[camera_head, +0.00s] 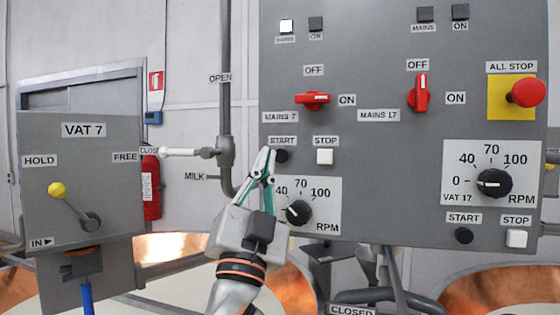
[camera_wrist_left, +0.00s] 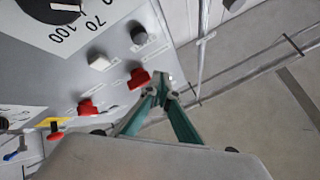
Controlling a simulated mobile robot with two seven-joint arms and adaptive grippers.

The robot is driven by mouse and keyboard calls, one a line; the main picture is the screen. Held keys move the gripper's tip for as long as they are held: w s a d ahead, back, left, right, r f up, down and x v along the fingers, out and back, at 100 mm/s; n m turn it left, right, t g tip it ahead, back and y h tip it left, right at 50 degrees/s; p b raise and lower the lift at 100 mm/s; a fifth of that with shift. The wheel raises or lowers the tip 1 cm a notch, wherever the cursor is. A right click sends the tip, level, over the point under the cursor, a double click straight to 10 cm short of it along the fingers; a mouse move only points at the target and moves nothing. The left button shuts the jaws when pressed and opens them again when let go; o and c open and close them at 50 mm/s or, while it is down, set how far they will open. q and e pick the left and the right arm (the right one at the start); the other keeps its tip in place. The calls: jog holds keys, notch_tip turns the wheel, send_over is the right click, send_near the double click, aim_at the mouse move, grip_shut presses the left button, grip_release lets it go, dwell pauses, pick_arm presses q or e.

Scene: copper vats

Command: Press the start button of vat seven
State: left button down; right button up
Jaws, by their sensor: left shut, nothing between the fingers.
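The black start button (camera_head: 281,156) of vat seven sits under the START label on the grey panel (camera_head: 370,165), left of the white stop button (camera_head: 325,157). My left gripper (camera_head: 268,152) is shut and empty. In the head view its fingertips are just left of the start button, close to its edge. In the left wrist view the fingertips (camera_wrist_left: 157,90) appear apart from the black button (camera_wrist_left: 138,35), and I see no contact. The white button (camera_wrist_left: 98,62) shows beside it. My right gripper is not in view.
The red MAINS 7 switch (camera_head: 313,99) is above the start button, turned towards ON. An RPM dial (camera_head: 298,212) is below. At the right are the MAINS 17 switch (camera_head: 421,93) and the ALL STOP button (camera_head: 526,92). A pipe (camera_head: 226,110) runs left of the panel.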

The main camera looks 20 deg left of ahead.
aim_at(281, 156)
pick_arm(q)
jog(key=w+b, duration=0.1)
jog(key=w, duration=0.4)
jog(key=shift+w+d, duration=0.1)
jog(key=shift+w, duration=0.05)
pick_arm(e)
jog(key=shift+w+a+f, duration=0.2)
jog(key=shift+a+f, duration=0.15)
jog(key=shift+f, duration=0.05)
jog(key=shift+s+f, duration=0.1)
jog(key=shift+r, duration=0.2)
pick_arm(q)
jog(key=shift+w, duration=0.15)
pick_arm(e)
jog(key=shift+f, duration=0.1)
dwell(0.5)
pick_arm(q)
jog(key=shift+w, duration=0.25)
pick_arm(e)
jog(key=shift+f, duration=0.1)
